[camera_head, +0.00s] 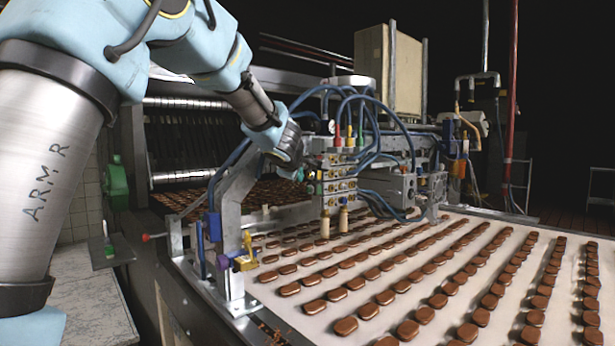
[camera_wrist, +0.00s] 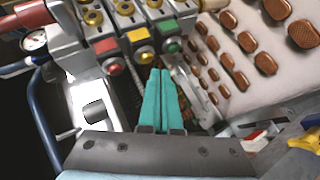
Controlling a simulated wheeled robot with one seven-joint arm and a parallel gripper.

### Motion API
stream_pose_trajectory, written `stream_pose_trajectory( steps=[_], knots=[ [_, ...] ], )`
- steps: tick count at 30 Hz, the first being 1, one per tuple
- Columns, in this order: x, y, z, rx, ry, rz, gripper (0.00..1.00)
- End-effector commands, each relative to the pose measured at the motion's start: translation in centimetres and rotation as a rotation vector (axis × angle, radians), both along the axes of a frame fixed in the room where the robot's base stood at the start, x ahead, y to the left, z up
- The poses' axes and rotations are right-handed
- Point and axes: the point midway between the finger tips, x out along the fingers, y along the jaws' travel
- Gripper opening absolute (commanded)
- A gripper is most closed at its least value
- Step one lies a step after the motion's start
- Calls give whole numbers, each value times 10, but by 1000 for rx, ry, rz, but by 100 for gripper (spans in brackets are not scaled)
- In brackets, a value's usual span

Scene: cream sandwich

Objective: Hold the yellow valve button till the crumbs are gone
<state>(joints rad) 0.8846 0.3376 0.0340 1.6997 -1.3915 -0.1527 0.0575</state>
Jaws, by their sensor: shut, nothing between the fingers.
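My gripper (camera_wrist: 160,72) has teal fingers lying side by side, shut and empty. In the wrist view the tips are right by the yellow valve button (camera_wrist: 145,56); I cannot tell whether they touch it. A red button (camera_wrist: 115,69) is to the left of it and a green button (camera_wrist: 171,46) to the right, each on a metal valve block. In the head view my gripper (camera_head: 300,173) is at the left side of the valve unit (camera_head: 338,178), its tips small and the yellow button not clear. I cannot pick out the crumbs for certain.
A pale conveyor belt (camera_head: 405,275) carries rows of brown biscuits. Blue hoses (camera_head: 385,120) arch over the valve unit. A metal bracket (camera_head: 232,205) with yellow and blue parts stands at the belt's left edge. A pressure gauge (camera_wrist: 34,40) is left of the valves.

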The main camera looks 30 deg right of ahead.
Motion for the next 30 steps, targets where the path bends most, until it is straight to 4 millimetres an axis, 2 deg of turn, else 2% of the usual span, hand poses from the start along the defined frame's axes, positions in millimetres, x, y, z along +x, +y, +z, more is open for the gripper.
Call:
stream_pose_trajectory(
  steps=[7,30],
  knots=[
    [1,-7,1,1,-1,0,0],
    [2,-12,1,0,0,0,0]
  ],
)
